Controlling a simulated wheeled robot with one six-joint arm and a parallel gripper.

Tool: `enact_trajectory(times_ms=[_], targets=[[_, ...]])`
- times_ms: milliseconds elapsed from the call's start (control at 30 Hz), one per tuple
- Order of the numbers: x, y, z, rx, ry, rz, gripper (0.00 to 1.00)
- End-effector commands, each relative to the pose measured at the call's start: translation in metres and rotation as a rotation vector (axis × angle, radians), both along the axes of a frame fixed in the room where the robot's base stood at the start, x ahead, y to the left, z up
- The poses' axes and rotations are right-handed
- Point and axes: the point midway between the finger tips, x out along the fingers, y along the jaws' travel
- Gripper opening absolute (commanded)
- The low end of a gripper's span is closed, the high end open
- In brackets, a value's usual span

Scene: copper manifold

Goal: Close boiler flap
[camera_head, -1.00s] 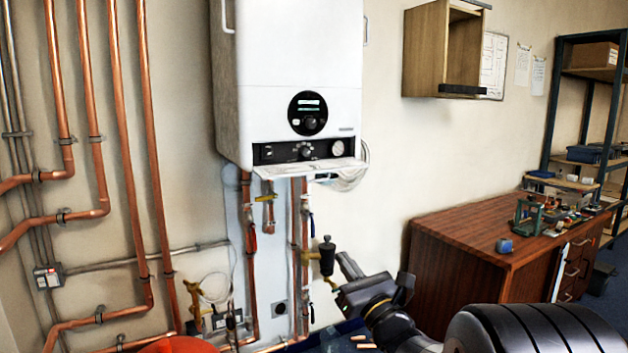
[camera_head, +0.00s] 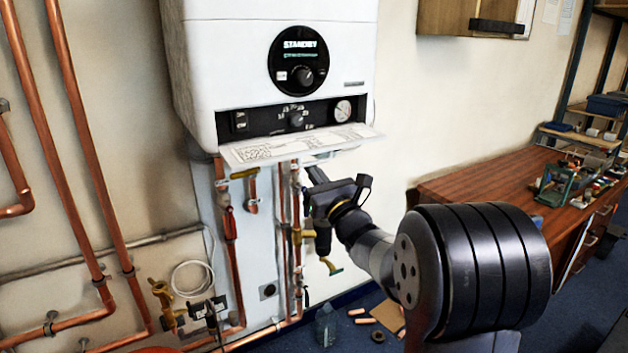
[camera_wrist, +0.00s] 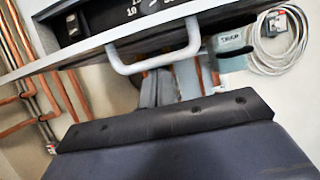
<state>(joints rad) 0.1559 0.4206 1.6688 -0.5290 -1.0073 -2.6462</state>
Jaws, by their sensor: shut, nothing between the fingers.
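The white boiler (camera_head: 280,60) hangs on the wall with a dark control strip along its bottom. Its flap (camera_head: 300,144) is open, folded down and sticking out below the strip, with a printed diagram on its upper face. My gripper (camera_head: 314,174) is just under the flap's front edge, right of its middle, shut and empty. In the wrist view the flap's edge (camera_wrist: 60,66) runs slanting across the top, with a white loop handle (camera_wrist: 152,62) on it. My grey fingers (camera_wrist: 160,90) lie just below the handle; I cannot tell whether they touch it.
Copper pipes (camera_head: 230,230) and valves run down below the boiler, close to my gripper. A coiled white cable (camera_wrist: 285,45) hangs beside the boiler in the wrist view. A wooden workbench (camera_head: 480,178) stands at the right, and a wall cabinet (camera_head: 455,18) hangs above.

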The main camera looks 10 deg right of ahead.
Motion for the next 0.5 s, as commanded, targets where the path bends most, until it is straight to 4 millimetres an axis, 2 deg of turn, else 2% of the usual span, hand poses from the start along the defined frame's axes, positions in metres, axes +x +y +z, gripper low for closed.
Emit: enact_trajectory(times_ms=[133,500], targets=[[-0.0057,-0.0021,0.0024,0.000,0.002,0.000,0.00],[-0.0065,-0.0022,0.0030,0.000,0.003,0.000,0.00]])
